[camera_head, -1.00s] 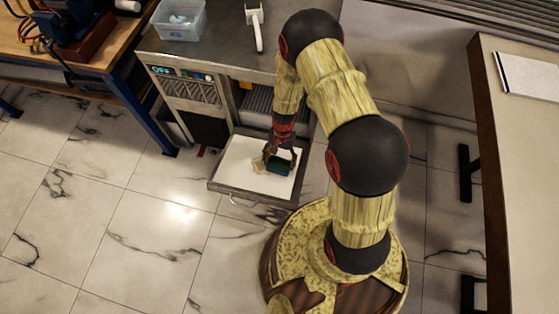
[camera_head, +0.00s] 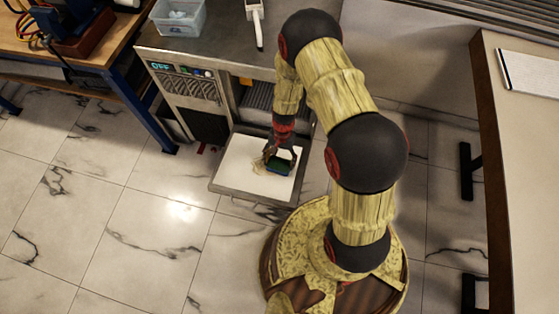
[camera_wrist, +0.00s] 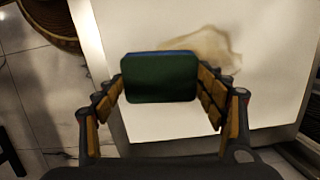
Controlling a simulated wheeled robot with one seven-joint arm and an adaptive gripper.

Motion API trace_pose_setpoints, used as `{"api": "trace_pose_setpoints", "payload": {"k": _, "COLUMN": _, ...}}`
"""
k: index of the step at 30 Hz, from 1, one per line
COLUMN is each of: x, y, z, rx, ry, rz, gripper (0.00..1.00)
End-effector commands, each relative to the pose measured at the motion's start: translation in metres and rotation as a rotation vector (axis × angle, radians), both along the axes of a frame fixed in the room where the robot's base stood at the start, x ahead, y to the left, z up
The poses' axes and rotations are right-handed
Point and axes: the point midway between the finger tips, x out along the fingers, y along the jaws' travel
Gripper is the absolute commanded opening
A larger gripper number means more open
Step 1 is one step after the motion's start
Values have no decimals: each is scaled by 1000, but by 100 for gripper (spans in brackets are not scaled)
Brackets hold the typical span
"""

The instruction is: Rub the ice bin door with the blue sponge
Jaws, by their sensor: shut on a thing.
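The ice bin door (camera_head: 236,176) is folded down open at the front of the machine, its white inner face up. A brown stain (camera_wrist: 208,45) marks that face, and part of it is hidden behind the sponge. My gripper (camera_head: 279,163) is over the door, shut on the sponge (camera_wrist: 160,78). The sponge has a dark green side facing the wrist camera and a blue strip along its far edge. It is at or very near the door's face; I cannot tell whether it touches.
The machine's panel (camera_head: 180,72) reads OFF. A clear bin (camera_head: 179,17) and a white-handled tool (camera_head: 256,22) are on the counter above. A blue-legged workbench (camera_head: 157,120) stands left, a pale table (camera_head: 520,140) right. Marble floor is free in front.

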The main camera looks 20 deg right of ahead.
Motion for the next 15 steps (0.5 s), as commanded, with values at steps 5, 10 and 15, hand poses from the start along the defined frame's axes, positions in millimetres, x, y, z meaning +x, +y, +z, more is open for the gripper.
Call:
{"api": "trace_pose_setpoints", "payload": {"k": 5, "x": -1, "y": 0, "z": -4, "rx": 0, "ry": 0, "rz": 0, "gripper": 51}}
{"api": "trace_pose_setpoints", "payload": {"k": 10, "x": -1, "y": 1, "z": -7, "rx": 0, "ry": 0, "rz": 0, "gripper": 51}}
{"api": "trace_pose_setpoints", "payload": {"k": 15, "x": -2, "y": 1, "z": -9, "rx": 0, "ry": 0, "rz": 0, "gripper": 51}}
